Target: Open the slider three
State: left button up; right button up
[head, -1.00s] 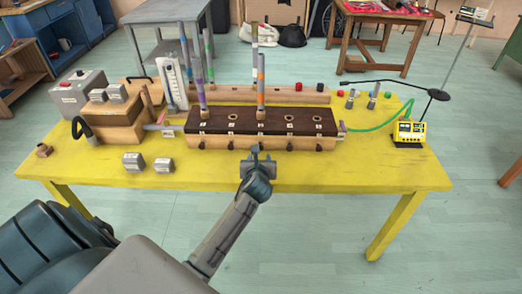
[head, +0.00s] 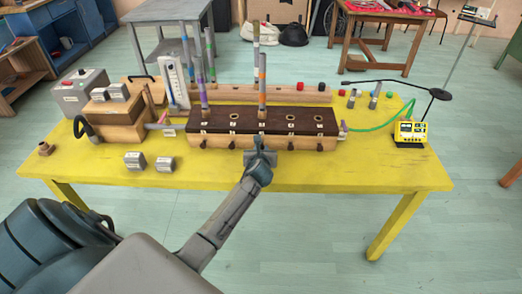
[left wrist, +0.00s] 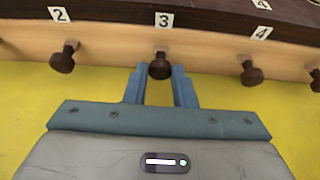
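A long wooden box with a dark top (head: 220,121) stands on the yellow table, with round dark knobs along its pale front. In the left wrist view, slider three's dark knob (left wrist: 160,66) sits below the label 3 (left wrist: 161,20). My left gripper (head: 262,145) is at the box's front; in the left wrist view its blue fingers (left wrist: 160,83) are apart, one on each side of knob three. Gaps show beside the knob, so it is not gripped. Knob two (left wrist: 63,60) and knob four (left wrist: 250,74) are outside the fingers. My right gripper is not in view.
Coloured tubes stand upright in the box, one (head: 262,88) near its middle. Small grey blocks (head: 134,161) lie at the table's front left. A yellow device (head: 410,132) with a green cable is at the right. The table's front right is clear.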

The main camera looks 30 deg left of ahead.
pick_arm(q)
jog(key=c, duration=0.4)
grip_shut()
jog(key=shift+s+d+p, duration=0.25)
jog(key=shift+s+p, duration=0.1)
jog(key=shift+p, duration=0.2)
jog(key=shift+p+v, duration=0.8)
jog(key=shift+v, duration=0.05)
jog(key=shift+s+d+f, duration=0.15)
jog(key=shift+s+f, duration=0.1)
jog(key=shift+f, duration=0.15)
jog(key=o, duration=1)
grip_release()
